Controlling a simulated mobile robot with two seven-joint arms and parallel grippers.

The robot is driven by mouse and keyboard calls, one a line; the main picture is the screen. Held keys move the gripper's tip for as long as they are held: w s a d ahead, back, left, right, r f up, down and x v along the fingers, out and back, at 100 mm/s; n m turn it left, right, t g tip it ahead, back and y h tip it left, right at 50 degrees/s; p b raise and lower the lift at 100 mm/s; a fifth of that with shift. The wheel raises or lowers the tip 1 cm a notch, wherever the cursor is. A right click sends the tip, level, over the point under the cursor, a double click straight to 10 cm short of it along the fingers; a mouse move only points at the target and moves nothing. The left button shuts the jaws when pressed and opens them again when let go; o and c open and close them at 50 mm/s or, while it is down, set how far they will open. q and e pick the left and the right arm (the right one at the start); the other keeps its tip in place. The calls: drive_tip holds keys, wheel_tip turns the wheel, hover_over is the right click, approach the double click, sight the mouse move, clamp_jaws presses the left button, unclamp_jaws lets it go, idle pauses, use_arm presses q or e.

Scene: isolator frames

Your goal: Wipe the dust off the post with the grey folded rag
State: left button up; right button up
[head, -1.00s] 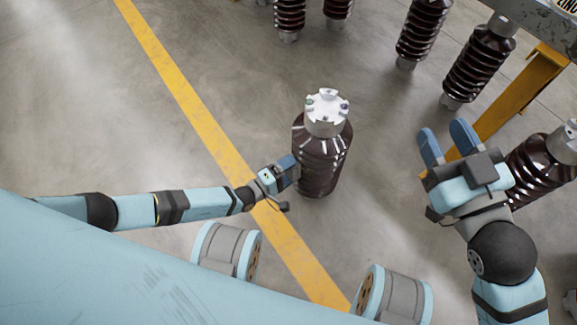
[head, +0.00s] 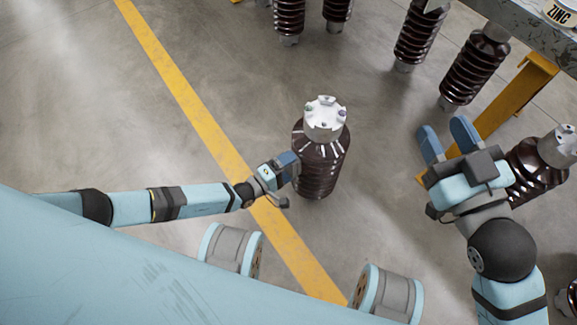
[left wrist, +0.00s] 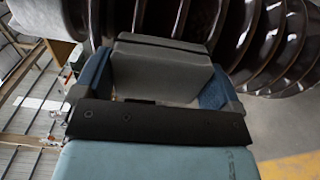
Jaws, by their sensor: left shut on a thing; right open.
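The post (head: 322,165) is a dark brown ribbed insulator with a white metal cap, standing upright on the floor in the middle of the head view. Its glossy ribs fill the top of the left wrist view (left wrist: 258,45). My left gripper (head: 289,168) is at the post's left side. In the left wrist view it is shut on the grey folded rag (left wrist: 165,75), a block between the blue fingers, close against the ribs; whether it touches is unclear. My right gripper (head: 446,142) is open and empty, right of the post. Dust is too fine to make out.
Several similar brown insulators (head: 412,38) stand at the back and right, one (head: 535,165) close beside my right gripper. A grey bench (head: 520,32) with a yellow leg (head: 520,95) is at upper right. A yellow floor line (head: 185,95) runs left of the post. Floor between is clear.

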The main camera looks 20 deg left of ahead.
sight(297, 152)
use_arm(q)
drive_tip(key=shift+w+r+p, duration=0.1)
drive_tip(key=shift+r+p, duration=0.4)
drive_tip(key=shift+r, duration=0.7)
drive_tip(key=shift+r+p, duration=1.2)
drive_tip(key=shift+r, duration=0.5)
drive_tip(key=f+b, duration=0.4)
drive_tip(key=shift+s, duration=0.2)
wheel_tip(297, 152, down, 4)
drive_tip(key=b, duration=0.3)
drive_tip(key=shift+w+r+b, duration=0.1)
drive_tip(key=shift+r+b, duration=0.15)
drive_tip(key=shift+b, duration=0.1)
drive_tip(key=shift+f, duration=1.65)
drive_tip(key=shift+w+d+r+p, duration=0.1)
drive_tip(key=shift+w+r+p, duration=0.05)
drive_tip(key=shift+r+p, duration=3.8)
drive_tip(key=shift+r, duration=1.45)
drive_tip(key=shift+s, duration=0.2)
drive_tip(key=shift+f, duration=0.1)
